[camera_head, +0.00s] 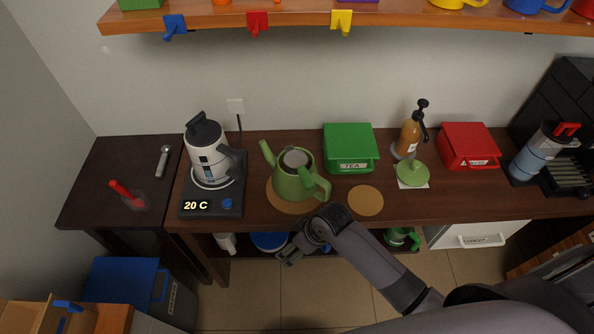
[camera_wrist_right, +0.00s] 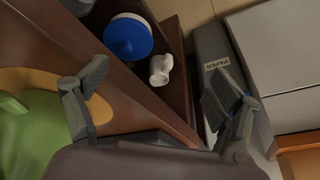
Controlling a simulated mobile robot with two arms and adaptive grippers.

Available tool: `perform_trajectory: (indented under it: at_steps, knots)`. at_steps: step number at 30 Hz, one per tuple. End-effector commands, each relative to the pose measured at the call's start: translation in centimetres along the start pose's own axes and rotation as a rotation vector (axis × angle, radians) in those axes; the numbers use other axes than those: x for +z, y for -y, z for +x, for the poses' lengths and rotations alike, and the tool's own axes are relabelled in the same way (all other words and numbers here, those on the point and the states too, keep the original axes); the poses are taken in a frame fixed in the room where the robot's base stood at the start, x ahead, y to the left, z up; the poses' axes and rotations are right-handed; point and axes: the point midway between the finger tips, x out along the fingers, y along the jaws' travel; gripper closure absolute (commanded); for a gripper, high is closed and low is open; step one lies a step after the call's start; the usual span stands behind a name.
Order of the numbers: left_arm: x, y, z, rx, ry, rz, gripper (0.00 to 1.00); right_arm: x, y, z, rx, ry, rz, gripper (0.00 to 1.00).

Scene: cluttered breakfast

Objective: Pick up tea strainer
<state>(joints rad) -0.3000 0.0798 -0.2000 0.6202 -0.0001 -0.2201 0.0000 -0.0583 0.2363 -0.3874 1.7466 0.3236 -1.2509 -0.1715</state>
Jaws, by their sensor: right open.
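A round grey metal piece, which looks like the tea strainer (camera_head: 296,157), sits in the open top of the green teapot (camera_head: 293,184). The teapot stands on a round cork mat (camera_head: 277,203) on the counter. My right gripper (camera_head: 287,252) is open and empty, in front of the counter's front edge, below and apart from the teapot. In the right wrist view my right gripper (camera_wrist_right: 155,100) has its fingers spread with nothing between them. Part of the teapot (camera_wrist_right: 30,135) shows at the left there; the strainer does not show. My left gripper is not in view.
A kettle (camera_head: 207,160) on its base stands left of the teapot. A green tea box (camera_head: 350,148) stands behind right, with an empty cork mat (camera_head: 366,200) in front of it. A syrup bottle (camera_head: 409,138) and red box (camera_head: 468,146) are further right. A shelf (camera_head: 380,19) hangs above.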

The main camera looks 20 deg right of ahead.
Motion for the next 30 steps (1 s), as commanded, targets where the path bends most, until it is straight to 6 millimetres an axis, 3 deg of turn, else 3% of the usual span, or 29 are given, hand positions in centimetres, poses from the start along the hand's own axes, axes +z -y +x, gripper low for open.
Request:
perform_trajectory:
  at_steps: [1,5,9,15,24,30]
  knots:
    - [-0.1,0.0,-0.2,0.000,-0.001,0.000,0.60,-2.4,-0.3,-1.3,-0.008,-0.016,-0.055,0.14]
    - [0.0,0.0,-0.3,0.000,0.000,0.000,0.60,-6.3,-0.3,-3.2,-0.044,-0.023,-0.185,0.14]
    - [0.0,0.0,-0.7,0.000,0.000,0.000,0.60,-10.7,-0.6,-6.6,-0.078,-0.011,-0.368,0.14]
    - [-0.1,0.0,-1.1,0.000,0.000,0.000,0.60,-15.2,-2.1,-13.2,-0.102,0.072,-0.665,0.14]
    - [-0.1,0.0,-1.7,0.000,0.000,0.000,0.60,-17.4,-6.3,-24.2,-0.116,0.280,-0.985,0.14]
    - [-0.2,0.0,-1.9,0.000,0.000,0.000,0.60,-17.2,-7.8,-28.1,-0.131,0.359,-1.058,0.14]
